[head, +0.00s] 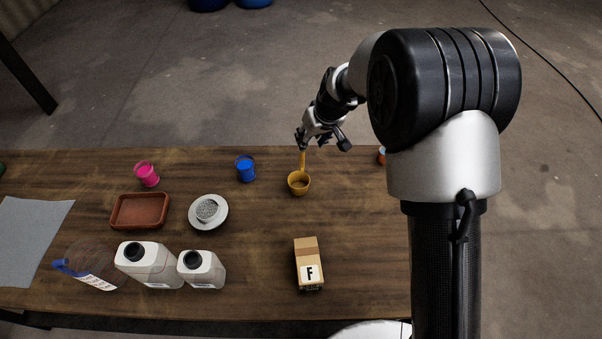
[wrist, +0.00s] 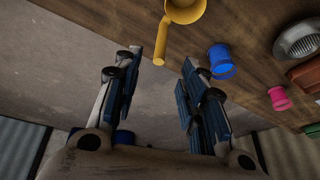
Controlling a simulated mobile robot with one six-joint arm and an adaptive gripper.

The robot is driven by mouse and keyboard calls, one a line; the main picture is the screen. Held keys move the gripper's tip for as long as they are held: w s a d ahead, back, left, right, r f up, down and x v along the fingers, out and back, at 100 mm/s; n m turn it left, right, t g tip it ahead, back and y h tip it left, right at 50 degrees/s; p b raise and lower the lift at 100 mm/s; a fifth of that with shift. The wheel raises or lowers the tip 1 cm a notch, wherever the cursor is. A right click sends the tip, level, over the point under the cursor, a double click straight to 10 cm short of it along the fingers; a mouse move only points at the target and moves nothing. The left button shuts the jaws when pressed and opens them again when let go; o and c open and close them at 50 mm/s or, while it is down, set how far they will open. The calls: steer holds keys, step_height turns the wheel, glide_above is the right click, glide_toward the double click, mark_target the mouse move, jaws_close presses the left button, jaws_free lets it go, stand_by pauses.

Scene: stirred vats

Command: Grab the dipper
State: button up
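The dipper (head: 299,183) is yellow, with a round cup and a straight handle, and sits near the far edge of the wooden table. Its handle points away toward my gripper (head: 322,142). In the wrist view the dipper (wrist: 162,38) is at the top, with its handle end just beyond and between the fingertips. My gripper (wrist: 160,72) is open, with its two fingers well apart and nothing between them. In the head view it hangs above the table's far edge, close to the handle end.
A blue bucket (head: 245,168) and a pink bucket (head: 147,174) stand left of the dipper. A strainer on a white dish (head: 223,220), a brown tray (head: 117,217), two white jugs (head: 150,262) and a box marked F (head: 308,252) are nearer. The table right of the dipper is mostly clear.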

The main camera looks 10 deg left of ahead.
steer(key=b, duration=0.3)
glide_above(300, 171)
steer(key=w, duration=0.2)
steer(key=f, duration=1)
steer(key=shift+w+f, duration=0.2)
steer(key=shift+f, duration=0.15)
steer(key=shift+d+r, duration=0.1)
steer(key=shift+c, duration=0.5)
jaws_close()
